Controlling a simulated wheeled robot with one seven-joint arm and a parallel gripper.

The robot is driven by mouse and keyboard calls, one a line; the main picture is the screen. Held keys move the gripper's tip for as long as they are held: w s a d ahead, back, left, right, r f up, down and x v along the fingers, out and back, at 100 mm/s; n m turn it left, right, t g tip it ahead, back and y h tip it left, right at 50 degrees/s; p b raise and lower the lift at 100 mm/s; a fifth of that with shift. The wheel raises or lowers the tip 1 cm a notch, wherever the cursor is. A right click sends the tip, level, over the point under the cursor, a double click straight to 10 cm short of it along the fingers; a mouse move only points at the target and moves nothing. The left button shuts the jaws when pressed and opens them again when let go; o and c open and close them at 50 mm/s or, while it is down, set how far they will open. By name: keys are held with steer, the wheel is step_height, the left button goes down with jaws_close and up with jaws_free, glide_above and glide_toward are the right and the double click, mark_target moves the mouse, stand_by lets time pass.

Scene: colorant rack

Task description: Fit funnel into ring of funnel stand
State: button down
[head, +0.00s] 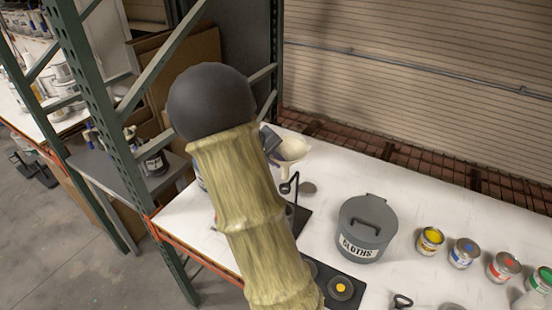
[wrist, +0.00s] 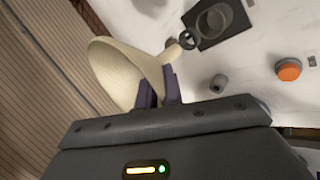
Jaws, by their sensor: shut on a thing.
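The cream funnel (head: 291,149) is held above the white bench in the head view. It also shows in the wrist view (wrist: 118,72), tilted in that picture, with its spout toward the ring. My gripper (wrist: 160,88) is shut on the funnel near its narrow part; in the head view my gripper (head: 270,141) is mostly hidden by my arm. The funnel stand's dark ring (head: 288,187) is just below the funnel in the head view. In the wrist view the ring (wrist: 188,40) is beside the spout tip; I cannot tell whether they touch. My arm hides part of the stand.
A grey lidded bin marked CLOTHS (head: 366,230) stands right of the stand. Several paint cans, including a yellow one (head: 430,240), stand farther right. A green rack post (head: 105,120) rises at left. Bare bench lies behind the bin.

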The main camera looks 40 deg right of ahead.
steer(key=shift+f+b, duration=1)
steer(key=shift+f, duration=0.5)
step_height(320, 180, down, 6)
steer(key=b, duration=0.5)
steer(key=shift+f, duration=0.25)
stand_by(1.7)
steer(key=c, duration=1.5)
jaws_free()
steer(key=shift+r, duration=0.15)
steer(key=b+v, duration=0.3)
steer(key=v, duration=1.4)
steer(key=shift+r, duration=0.1)
steer(key=shift+s, duration=0.1)
